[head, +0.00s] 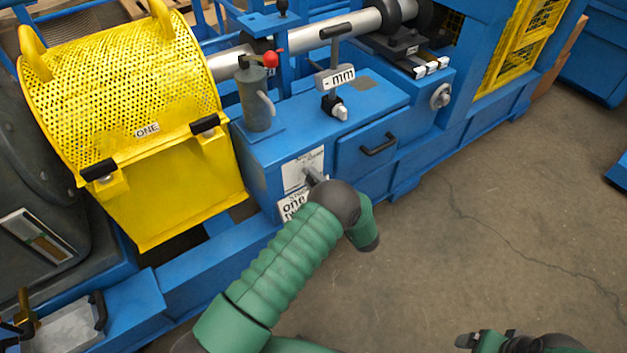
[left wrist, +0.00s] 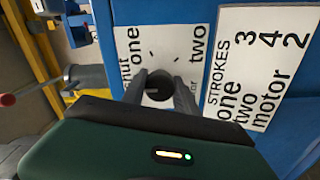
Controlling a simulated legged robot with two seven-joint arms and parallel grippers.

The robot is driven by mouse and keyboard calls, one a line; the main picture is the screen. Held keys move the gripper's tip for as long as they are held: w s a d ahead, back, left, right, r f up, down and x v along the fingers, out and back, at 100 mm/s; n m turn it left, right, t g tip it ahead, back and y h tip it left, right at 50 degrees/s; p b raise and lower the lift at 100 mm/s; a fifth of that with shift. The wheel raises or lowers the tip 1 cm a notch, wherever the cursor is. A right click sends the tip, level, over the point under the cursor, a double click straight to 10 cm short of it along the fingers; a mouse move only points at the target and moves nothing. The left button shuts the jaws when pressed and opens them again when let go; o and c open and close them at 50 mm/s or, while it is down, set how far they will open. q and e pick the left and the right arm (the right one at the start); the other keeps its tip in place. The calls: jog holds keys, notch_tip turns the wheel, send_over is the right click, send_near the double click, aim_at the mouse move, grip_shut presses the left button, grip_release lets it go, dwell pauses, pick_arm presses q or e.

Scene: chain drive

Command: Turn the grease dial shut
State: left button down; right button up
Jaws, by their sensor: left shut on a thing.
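The grease dial (left wrist: 158,88) is a dark round knob on a white plate (left wrist: 175,45) marked "one", "two" and a partly hidden word ending in "hut". My left gripper (left wrist: 158,92) is shut on the dial, one finger on each side. I cannot tell which mark the dial points to. In the head view my left gripper (head: 313,178) reaches the front of the blue housing, and my wrist hides the dial there. My right gripper (head: 485,341) is at the bottom right edge, away from the machine, and its jaws are unclear.
A second white plate (left wrist: 262,65) headed "STROKES" sits beside the dial plate. A yellow mesh guard (head: 115,90) stands to the left. A grey pump with a red-knobbed lever (head: 270,60) stands on the housing. A drawer handle (head: 379,144) juts out right of my wrist. Floor at right is clear.

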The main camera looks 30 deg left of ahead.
pick_arm(q)
jog(key=shift+s+f, duration=0.15)
jog(key=shift+f, duration=0.15)
jog(key=c, duration=0.9)
grip_release()
jog(key=shift+c, duration=0.2)
jog(key=shift+r, duration=0.1)
jog(key=p+v, duration=0.3)
jog(key=v, duration=1.4)
